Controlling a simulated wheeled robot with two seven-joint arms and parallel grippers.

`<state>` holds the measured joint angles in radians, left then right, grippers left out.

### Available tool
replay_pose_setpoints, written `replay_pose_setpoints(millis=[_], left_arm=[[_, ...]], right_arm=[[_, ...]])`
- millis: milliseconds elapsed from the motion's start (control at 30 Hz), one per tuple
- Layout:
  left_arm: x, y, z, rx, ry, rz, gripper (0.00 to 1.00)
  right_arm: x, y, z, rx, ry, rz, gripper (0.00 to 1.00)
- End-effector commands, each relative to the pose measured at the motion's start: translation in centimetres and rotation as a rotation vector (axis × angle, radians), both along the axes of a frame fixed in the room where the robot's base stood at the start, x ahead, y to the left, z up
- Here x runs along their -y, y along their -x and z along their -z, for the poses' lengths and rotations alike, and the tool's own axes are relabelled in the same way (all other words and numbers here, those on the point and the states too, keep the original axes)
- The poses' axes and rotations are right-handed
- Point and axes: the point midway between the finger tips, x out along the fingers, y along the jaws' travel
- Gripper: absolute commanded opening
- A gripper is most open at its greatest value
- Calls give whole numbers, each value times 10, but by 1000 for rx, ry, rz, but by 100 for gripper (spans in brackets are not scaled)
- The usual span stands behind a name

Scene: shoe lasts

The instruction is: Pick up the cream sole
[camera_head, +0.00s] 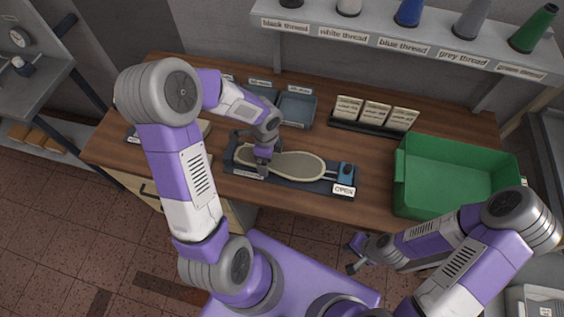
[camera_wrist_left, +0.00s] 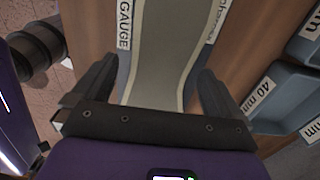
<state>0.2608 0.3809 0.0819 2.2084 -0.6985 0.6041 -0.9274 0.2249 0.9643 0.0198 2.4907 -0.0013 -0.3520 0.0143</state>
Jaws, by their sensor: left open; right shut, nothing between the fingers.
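The cream sole (camera_head: 293,164) lies flat on the dark gauge board (camera_head: 311,187) on the wooden workbench. My left gripper (camera_head: 262,160) is over the sole's left part, pointing down. In the left wrist view the sole (camera_wrist_left: 168,50) runs between the two open fingers of the left gripper (camera_wrist_left: 150,92), one finger on each side. I cannot tell whether they touch it. My right gripper (camera_head: 354,256) is shut and empty, off the front edge of the bench.
A sign reading OPEN (camera_head: 344,190) is at the board's right end. A green crate (camera_head: 400,178) stands to the right. Small blue-grey trays (camera_head: 297,108) and a card rack (camera_head: 371,125) lie behind. A thread shelf (camera_head: 400,48) hangs above the back.

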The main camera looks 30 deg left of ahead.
Motion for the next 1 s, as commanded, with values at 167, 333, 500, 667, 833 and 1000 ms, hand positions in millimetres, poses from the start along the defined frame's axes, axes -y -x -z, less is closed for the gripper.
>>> replay_pose_setpoints(millis=[167, 333, 500, 667, 833, 1000], left_arm=[[0, 0, -1, 1, 0, 0, 100], [0, 0, 0, 1, 0, 0, 100], [0, 0, 2, 1, 0, 0, 100], [0, 0, 4, 1, 0, 1, 100], [0, 0, 4, 1, 0, 0, 100], [0, 0, 4, 1, 0, 1, 91]], right_arm=[[0, 0, -1, 0, 0, 0, 0], [0, 0, 0, 0, 0, 0, 0], [0, 0, 2, 0, 0, 0, 0], [0, 0, 3, 0, 0, 0, 0], [0, 0, 3, 0, 0, 0, 0], [0, 0, 3, 0, 0, 0, 0]])
